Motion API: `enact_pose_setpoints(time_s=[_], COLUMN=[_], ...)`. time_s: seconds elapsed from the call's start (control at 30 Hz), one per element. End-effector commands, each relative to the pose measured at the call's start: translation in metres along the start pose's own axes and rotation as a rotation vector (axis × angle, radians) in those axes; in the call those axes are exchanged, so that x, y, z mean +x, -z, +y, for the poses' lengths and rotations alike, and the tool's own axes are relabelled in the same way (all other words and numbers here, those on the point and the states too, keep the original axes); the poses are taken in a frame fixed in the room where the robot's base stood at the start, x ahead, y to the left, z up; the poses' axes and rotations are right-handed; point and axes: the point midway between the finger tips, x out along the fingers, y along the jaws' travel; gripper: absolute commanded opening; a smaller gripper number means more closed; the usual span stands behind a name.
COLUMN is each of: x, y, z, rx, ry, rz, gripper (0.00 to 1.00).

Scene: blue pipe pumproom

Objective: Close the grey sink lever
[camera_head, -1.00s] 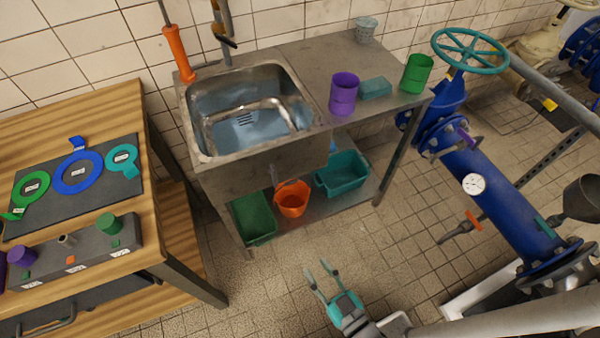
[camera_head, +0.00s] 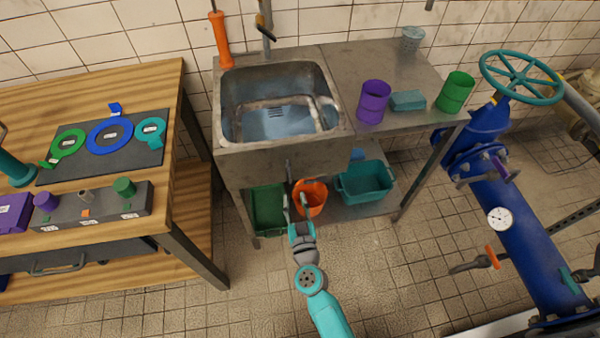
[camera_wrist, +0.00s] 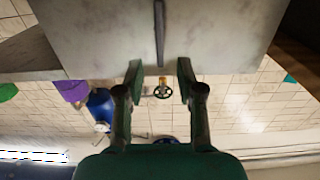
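A narrow grey lever (camera_head: 288,172) hangs upright at the front of the metal sink (camera_head: 240,158), below its rim. In the wrist view the grey lever (camera_wrist: 159,32) is a thin dark bar near the top middle, against a grey panel. My gripper (camera_head: 295,201) is in front of the sink, just below the lever in the picture. In the wrist view my gripper (camera_wrist: 159,80) is open, its two fingers apart with nothing between them. The lever lines up with the gap between the fingers but appears apart from them.
Green (camera_head: 267,212), orange (camera_head: 312,193) and teal (camera_head: 365,182) containers stand on the shelf under the sink. A wooden table (camera_head: 185,110) is at the left and a blue pipe (camera_head: 515,215) at the right. Tiled floor in front is clear.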

Motion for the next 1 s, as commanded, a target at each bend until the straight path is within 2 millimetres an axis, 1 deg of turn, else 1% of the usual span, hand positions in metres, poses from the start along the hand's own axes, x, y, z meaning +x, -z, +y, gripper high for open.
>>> enact_pose_setpoints(time_s=[0.17, 0.5, 0.6, 0.8, 1.0], x=[0.022, 0.078, 0.090, 0.102, 0.104], y=[0.002, 0.002, 0.001, 0.001, 0.000], z=[0.001, 0.001, 0.001, 0.001, 0.001], rx=[0.000, 0.000, 0.000, 0.000, 0.000], ry=[-0.003, -0.002, -0.002, -0.002, -0.001], rz=[0.003, 0.002, 0.002, 0.001, 0.000], gripper=[0.38, 0.38, 0.38, 0.38, 0.38])
